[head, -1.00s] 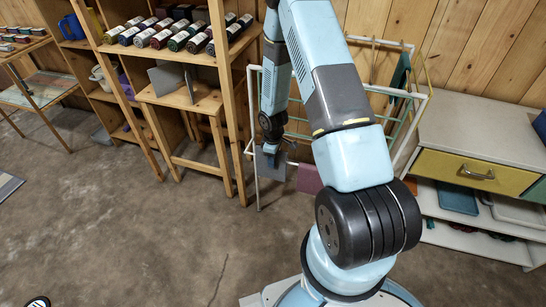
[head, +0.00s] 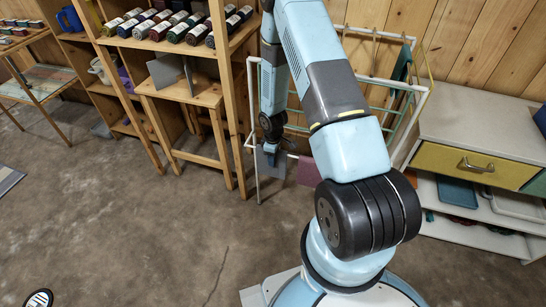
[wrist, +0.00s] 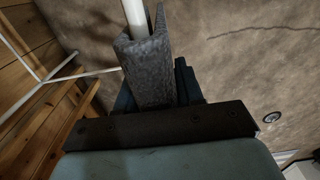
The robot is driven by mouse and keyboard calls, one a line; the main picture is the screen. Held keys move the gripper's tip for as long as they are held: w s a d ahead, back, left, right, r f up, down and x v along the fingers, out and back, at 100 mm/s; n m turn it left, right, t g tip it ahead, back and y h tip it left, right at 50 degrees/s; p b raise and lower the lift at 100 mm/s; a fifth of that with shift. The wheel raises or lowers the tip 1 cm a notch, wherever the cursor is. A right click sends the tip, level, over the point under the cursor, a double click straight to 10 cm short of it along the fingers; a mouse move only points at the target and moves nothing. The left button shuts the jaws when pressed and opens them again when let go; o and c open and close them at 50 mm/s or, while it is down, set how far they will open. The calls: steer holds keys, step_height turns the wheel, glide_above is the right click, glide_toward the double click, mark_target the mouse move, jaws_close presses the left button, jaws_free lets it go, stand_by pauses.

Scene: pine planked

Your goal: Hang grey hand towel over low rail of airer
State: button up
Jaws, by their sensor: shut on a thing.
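The grey hand towel (wrist: 150,65) fills the middle of the wrist view, folded around a white rail (wrist: 136,14) that runs in between its two sides. My gripper (wrist: 156,92) is shut on the towel, with a dark finger on each side of it. In the head view the towel (head: 267,168) is a small grey patch below my gripper (head: 271,157), at the front left of the white airer (head: 254,110). My fingertips are too small there to show contact, and my arm hides part of the airer.
A mauve cloth (head: 307,171) hangs on the airer just right of my gripper. A wooden shelf unit (head: 233,120) stands close on the left. A drawer cabinet (head: 470,165) stands on the right. Concrete floor (head: 150,230) in front is clear.

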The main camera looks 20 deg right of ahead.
stand_by(0.3)
steer(key=o, duration=0.9)
steer(key=shift+c, duration=0.2)
steer(key=shift+o, duration=0.4)
steer(key=o, duration=0.5)
steer(key=shift+r, duration=4.55)
steer(key=shift+s, duration=0.15)
